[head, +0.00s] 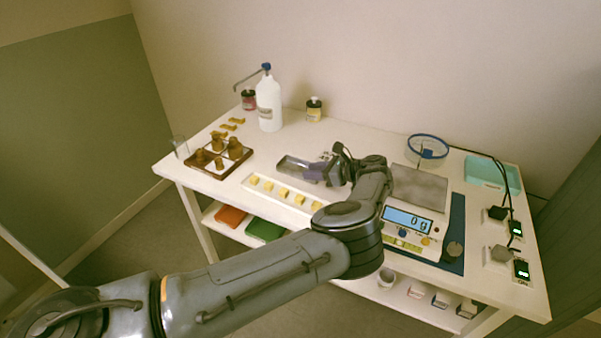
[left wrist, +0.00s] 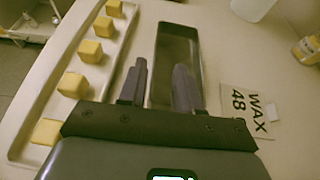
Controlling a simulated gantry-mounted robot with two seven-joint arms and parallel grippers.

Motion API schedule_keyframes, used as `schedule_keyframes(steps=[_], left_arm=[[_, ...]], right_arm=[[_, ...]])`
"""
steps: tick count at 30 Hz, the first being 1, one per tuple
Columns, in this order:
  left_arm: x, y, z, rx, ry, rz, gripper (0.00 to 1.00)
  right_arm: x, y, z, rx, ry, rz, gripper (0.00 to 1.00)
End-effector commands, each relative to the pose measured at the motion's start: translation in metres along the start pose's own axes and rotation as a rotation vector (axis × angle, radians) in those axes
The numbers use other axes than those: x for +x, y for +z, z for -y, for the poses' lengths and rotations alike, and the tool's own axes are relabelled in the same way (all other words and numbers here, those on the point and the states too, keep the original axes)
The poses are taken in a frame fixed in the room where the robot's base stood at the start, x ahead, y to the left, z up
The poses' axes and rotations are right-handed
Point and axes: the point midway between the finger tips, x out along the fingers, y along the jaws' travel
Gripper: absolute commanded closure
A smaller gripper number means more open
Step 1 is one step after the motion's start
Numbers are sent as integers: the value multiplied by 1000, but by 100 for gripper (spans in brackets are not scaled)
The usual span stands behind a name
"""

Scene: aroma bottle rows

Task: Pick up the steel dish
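The steel dish (head: 290,166) is a grey rectangular dish lying on the white table, left of the scale. My left gripper (head: 316,173) is at its right end in the head view and hides part of it. In the left wrist view the dish (left wrist: 176,48) stretches away ahead of the open left gripper (left wrist: 158,82). The left finger is beside the dish's left long wall; the right finger overlaps its interior. I cannot tell whether either finger touches it. Nothing is held between the fingers. My right gripper is not in view.
A white tray (head: 262,196) of yellow cubes lies close beside the dish. A card marked WAX 48 (left wrist: 247,108) lies on its other side. A scale (head: 408,222) reading 0 g stands to the right. A white pump bottle (head: 269,104) stands behind.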

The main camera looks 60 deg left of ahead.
Motion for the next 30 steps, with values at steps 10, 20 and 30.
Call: schedule_keyframes(steps=[10, 20, 30], left_arm=[[38, 0, -8, -1, 2, 1, 67], [53, 2, -7, 0, 0, 1, 67], [52, 2, -7, 0, 0, 1, 100]], right_arm=[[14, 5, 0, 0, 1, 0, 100], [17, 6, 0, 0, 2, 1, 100], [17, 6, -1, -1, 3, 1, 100]])
